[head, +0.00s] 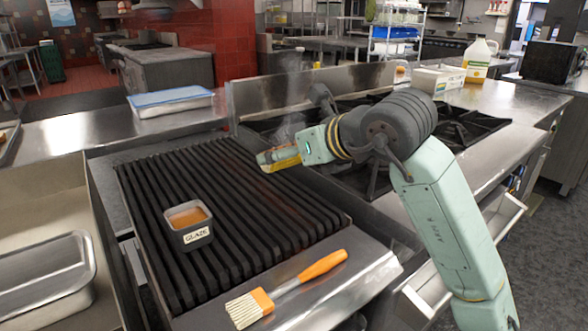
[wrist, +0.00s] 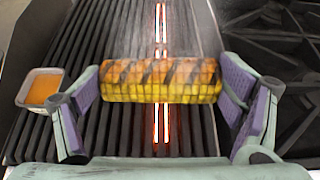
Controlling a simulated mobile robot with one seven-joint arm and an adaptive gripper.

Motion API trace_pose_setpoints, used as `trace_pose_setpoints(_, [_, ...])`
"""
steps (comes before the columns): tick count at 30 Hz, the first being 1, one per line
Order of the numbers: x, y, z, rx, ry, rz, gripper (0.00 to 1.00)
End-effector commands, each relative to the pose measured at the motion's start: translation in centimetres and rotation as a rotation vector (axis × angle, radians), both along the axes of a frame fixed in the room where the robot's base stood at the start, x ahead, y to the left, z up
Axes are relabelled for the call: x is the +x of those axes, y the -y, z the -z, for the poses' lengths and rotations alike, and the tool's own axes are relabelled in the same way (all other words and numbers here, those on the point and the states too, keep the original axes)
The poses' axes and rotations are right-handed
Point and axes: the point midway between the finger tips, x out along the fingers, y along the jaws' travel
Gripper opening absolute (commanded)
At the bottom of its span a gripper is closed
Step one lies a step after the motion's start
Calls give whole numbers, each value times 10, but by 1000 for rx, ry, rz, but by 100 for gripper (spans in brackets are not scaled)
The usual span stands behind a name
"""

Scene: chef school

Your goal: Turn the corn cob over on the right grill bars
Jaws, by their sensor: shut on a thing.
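The corn cob (wrist: 160,82) lies crosswise between the finger pads of my gripper (wrist: 161,92) in the wrist view. It is yellow, with dark diagonal char stripes on its upper part and plainer yellow kernels below. My gripper is shut on the cob at its two ends. In the head view my gripper (head: 279,157) is at the far right part of the grill bars (head: 235,196), with a bit of the yellow cob (head: 284,164) showing. I cannot tell whether the cob touches the bars. Its underside is hidden.
A glaze pot (head: 188,224) stands on the left bars. A basting brush (head: 287,287) with an orange handle lies on the grill's front ledge. A burner range (head: 455,122) adjoins on the right. A heating element (wrist: 163,128) glows red below the bars, and smoke rises near my gripper.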

Motion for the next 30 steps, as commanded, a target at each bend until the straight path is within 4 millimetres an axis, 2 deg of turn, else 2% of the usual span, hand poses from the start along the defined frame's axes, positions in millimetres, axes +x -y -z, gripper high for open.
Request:
trace_pose_setpoints(1, [1, -2, 10, 29, 35, -3, 51])
trace_pose_setpoints(10, [6, -5, 14, 180, 245, -1, 51])
trace_pose_setpoints(25, [14, -11, 18, 364, 500, -2, 51])
trace_pose_setpoints(30, [14, -10, 41, 360, 497, 0, 51])
